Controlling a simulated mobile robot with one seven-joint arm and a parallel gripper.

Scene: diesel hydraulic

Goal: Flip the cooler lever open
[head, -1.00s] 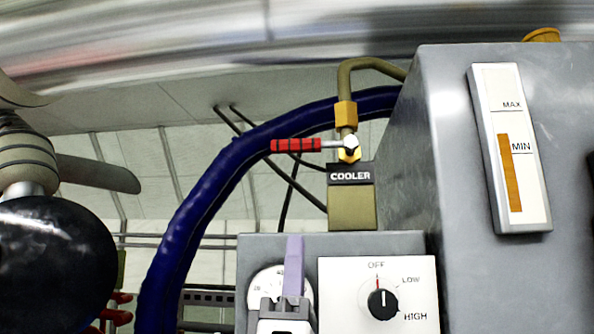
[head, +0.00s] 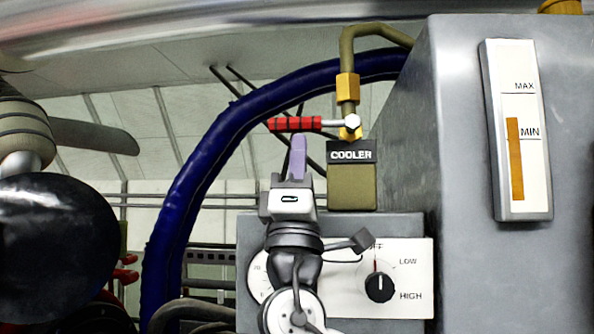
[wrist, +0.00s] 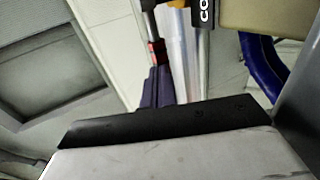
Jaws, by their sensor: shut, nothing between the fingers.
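The cooler lever has a red handle with dark bands (head: 295,124) and sticks out level to the left from a brass valve (head: 350,132) in the head view. The valve sits above the COOLER label (head: 351,154). My gripper (head: 298,140) is shut and empty, with its lavender fingers pointing up. The fingertips are just below the handle; I cannot tell whether they touch it. In the wrist view my fingers (wrist: 155,88) look dark, and a bit of the red handle (wrist: 157,52) shows beyond them. Part of the COOLER label (wrist: 205,10) shows at the top.
A thick blue hose (head: 200,190) arches behind the lever on the left. A large grey tank (head: 460,150) with a MAX/MIN gauge (head: 516,130) stands to the right. A white dial panel (head: 410,280) is below, close to my wrist. Open space lies above the handle.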

